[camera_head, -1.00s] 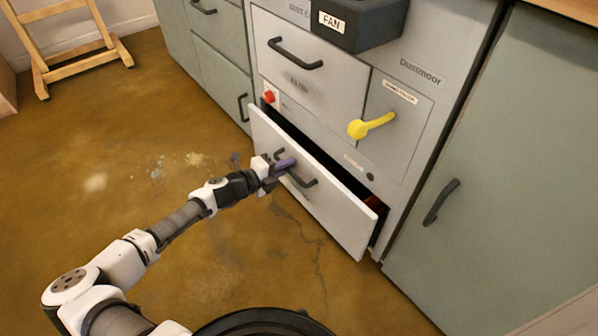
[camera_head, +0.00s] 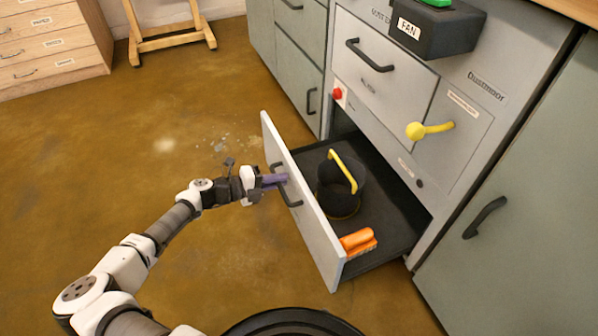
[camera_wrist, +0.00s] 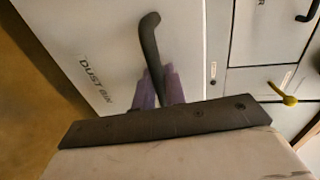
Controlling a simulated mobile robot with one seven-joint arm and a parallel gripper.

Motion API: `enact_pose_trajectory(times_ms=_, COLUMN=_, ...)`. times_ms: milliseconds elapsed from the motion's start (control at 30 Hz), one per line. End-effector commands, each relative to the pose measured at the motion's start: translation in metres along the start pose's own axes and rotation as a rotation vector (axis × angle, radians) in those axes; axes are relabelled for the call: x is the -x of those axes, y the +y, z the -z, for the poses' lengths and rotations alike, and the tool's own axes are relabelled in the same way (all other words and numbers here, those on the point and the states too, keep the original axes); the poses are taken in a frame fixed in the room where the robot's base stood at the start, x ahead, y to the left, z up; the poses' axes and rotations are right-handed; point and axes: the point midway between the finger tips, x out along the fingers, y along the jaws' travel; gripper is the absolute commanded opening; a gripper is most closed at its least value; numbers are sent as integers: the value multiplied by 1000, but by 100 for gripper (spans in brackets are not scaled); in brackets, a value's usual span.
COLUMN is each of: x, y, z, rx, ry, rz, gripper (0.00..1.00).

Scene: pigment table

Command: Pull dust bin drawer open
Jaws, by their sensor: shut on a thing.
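The dust bin drawer (camera_head: 300,226) stands well out of the grey cabinet in the head view. Its white front, lettered DUST BIN, also shows in the wrist view (camera_wrist: 90,45). My gripper (camera_head: 279,181) is shut on the drawer's dark handle (camera_head: 289,196), its purple fingers on either side of the bar. In the wrist view the handle (camera_wrist: 150,45) runs down between the fingers (camera_wrist: 160,88). Inside the drawer are a black bucket (camera_head: 337,190) with a yellow handle and an orange brush (camera_head: 357,240).
Above the drawer are a yellow lever (camera_head: 428,130), a red button (camera_head: 337,93), an upper drawer handle (camera_head: 369,56) and a FAN box (camera_head: 435,28). A grey cabinet door (camera_head: 510,235) is at the right.

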Motion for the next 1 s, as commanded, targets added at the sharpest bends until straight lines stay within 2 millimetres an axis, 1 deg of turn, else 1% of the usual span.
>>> enact_pose_trajectory(times_ms=33, x=10, y=1, z=0, rx=1, ry=-1, rz=1, gripper=0)
enact_pose_trajectory(times_ms=100, x=20, y=4, z=0, rx=0, ry=-2, rz=0, gripper=0)
enact_pose_trajectory(times_ms=300, x=38, y=8, z=0, rx=0, ry=0, rz=1, gripper=0)
enact_pose_trajectory(times_ms=500, x=44, y=9, z=0, rx=0, ry=0, rz=1, gripper=0)
enact_pose_trajectory(times_ms=800, x=44, y=9, z=0, rx=-1, ry=0, rz=0, gripper=0)
enact_pose_trajectory(times_ms=833, x=44, y=9, z=0, rx=-1, ry=0, rz=0, gripper=15)
enact_pose_trajectory(times_ms=867, x=44, y=9, z=0, rx=-1, ry=-1, rz=0, gripper=18)
enact_pose_trajectory(times_ms=1000, x=44, y=9, z=0, rx=-1, ry=-1, rz=0, gripper=18)
